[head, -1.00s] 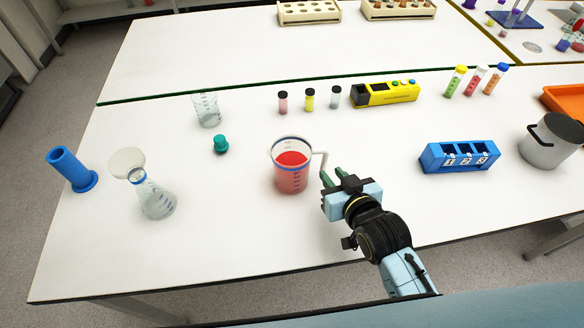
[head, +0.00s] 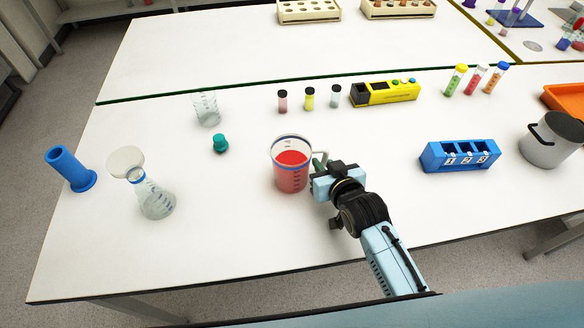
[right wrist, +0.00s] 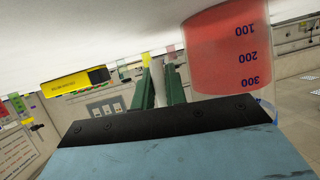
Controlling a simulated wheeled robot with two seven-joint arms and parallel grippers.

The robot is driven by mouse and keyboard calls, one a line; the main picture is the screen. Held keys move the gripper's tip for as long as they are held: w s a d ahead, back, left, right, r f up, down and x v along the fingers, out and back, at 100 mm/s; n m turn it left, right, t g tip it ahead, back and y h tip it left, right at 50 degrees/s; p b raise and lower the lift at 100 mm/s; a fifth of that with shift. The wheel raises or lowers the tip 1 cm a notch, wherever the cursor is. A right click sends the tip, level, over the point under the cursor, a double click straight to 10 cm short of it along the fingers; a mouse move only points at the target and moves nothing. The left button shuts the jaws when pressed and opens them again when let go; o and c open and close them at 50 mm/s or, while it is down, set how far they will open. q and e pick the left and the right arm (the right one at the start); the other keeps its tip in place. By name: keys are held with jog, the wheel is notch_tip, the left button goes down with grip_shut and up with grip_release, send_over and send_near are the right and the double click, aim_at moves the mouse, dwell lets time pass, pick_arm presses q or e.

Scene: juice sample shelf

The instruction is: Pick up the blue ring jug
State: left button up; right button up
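The blue ring jug (head: 291,178) is a clear beaker-like jug with red liquid, a blue band and a handle on its right side. It stands upright on the white bench. My right gripper (head: 319,163) is at the handle, with its green fingers on either side of it. In the right wrist view the fingers (right wrist: 160,88) are close together with a pale strip, apparently the handle, between them, and the red jug body (right wrist: 228,55) is beside them. The gripper looks shut on the handle, and no clear lift shows. My left gripper is not in view.
A conical flask (head: 155,199) and blue cylinder (head: 70,169) stand left. A glass beaker (head: 206,109) and teal stopper (head: 220,143) are behind-left. Small vials (head: 309,99) and a yellow device (head: 385,93) are behind. A blue numbered rack (head: 459,156) and a pot (head: 551,139) stand right.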

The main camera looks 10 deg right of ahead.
grip_shut()
jog(key=shift+r, duration=0.1)
notch_tip(320, 180, up, 10)
jog(key=shift+p, duration=0.65)
jog(key=shift+c, duration=0.6)
grip_release()
grip_shut()
